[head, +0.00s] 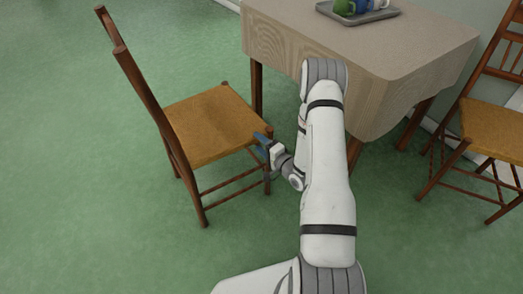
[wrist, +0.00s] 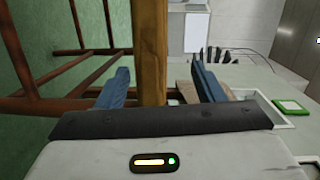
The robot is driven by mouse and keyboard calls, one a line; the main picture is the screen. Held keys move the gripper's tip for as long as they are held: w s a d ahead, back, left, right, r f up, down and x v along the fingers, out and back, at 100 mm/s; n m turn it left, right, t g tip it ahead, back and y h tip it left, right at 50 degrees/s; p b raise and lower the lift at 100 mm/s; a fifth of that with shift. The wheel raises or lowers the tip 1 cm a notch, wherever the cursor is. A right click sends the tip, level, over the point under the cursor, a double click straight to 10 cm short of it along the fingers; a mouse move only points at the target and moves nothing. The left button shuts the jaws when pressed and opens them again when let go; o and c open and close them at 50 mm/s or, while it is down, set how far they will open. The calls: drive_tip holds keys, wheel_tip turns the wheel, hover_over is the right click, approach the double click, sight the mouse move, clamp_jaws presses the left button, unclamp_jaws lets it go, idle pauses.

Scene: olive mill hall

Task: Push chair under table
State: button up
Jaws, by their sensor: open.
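The wooden chair (head: 211,121) with a tan seat stands upright at left in the head view, its back away from the table. The table (head: 283,42), covered by a beige cloth, is at the upper middle, and the chair's seat is outside it. My gripper (head: 262,138) is at the seat's near right corner. In the wrist view my gripper (wrist: 160,92) has two blue fingers spread apart, with the seat's tan edge (wrist: 150,50) between them and visible gaps on both sides. The chair's dark legs and rungs (wrist: 70,62) show at left there.
A grey tray (head: 376,16) with several mugs, green and blue among them, is on the table. A second chair (head: 490,125) stands at the table's right. Green floor (head: 70,190) is clear at left. A small green item (wrist: 290,105) shows in the wrist view.

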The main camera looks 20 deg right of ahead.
sight(247, 136)
drive_tip(key=shift+a+f+m+t, duration=0.1)
drive_tip(key=shift+f+m+t, duration=0.25)
drive_tip(key=shift+f, duration=0.5)
drive_tip(key=shift+w, duration=0.1)
drive_tip(key=b+x, duration=0.2)
drive_tip(key=x, duration=0.5)
drive_tip(key=shift+w+a, duration=0.15)
drive_tip(key=shift+w, duration=0.05)
drive_tip(key=shift+c, duration=0.4)
clamp_jaws()
